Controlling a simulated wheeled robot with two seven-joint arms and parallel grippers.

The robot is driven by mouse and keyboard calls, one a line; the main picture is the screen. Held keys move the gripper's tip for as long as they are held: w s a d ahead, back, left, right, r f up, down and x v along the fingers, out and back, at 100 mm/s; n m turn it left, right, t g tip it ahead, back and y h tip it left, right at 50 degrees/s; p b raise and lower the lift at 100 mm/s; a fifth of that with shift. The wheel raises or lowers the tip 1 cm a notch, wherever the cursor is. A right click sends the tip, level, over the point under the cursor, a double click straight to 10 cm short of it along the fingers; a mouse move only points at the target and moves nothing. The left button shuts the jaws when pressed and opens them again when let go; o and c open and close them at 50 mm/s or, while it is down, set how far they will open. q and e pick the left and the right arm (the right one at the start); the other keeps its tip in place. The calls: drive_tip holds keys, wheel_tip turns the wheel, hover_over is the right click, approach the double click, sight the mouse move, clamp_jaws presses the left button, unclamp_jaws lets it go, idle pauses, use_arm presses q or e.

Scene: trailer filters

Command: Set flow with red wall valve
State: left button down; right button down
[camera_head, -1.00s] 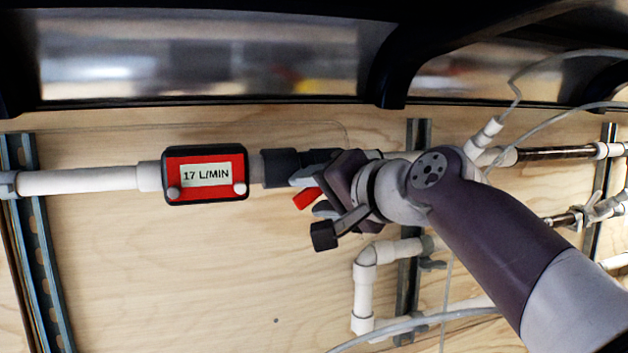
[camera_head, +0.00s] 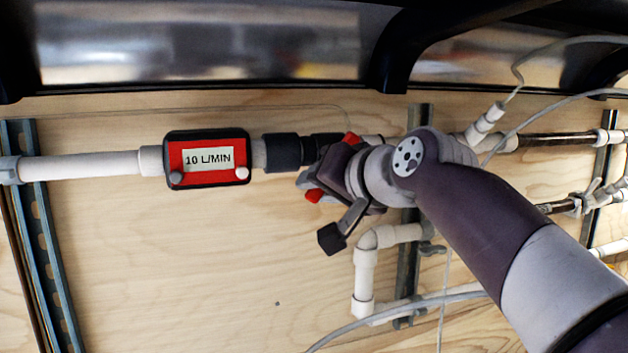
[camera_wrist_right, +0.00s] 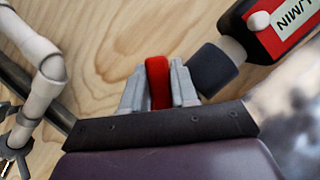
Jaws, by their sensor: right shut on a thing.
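The red valve handle (camera_wrist_right: 158,82) stands between the two grey fingers of my right gripper (camera_wrist_right: 160,88) in the right wrist view, and the gripper is shut on it. In the head view, red parts of the handle (camera_head: 314,195) show beside the right gripper (camera_head: 308,183), which hides most of the valve. The red flow meter (camera_head: 207,159) on the white pipe left of the valve reads 10 L/MIN. It shows partly in the right wrist view (camera_wrist_right: 262,30). My left gripper is not in view.
A plywood wall (camera_head: 200,270) carries the pipes. A white pipe elbow (camera_head: 370,240) sits below right of my gripper. Thin clear hoses (camera_head: 560,105) loop at the right. A dark-framed shelf (camera_head: 390,70) overhangs the top. The wall below the meter is bare.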

drive_tip(key=c, duration=1)
unclamp_jaws()
drive_tip(key=shift+o, duration=0.2)
drive_tip(key=shift+s, duration=0.1)
drive_tip(key=b+v, duration=0.1)
drive_tip(key=v, duration=1.1)
drive_tip(key=shift+s+d, duration=0.2)
drive_tip(key=shift+s, duration=0.1)
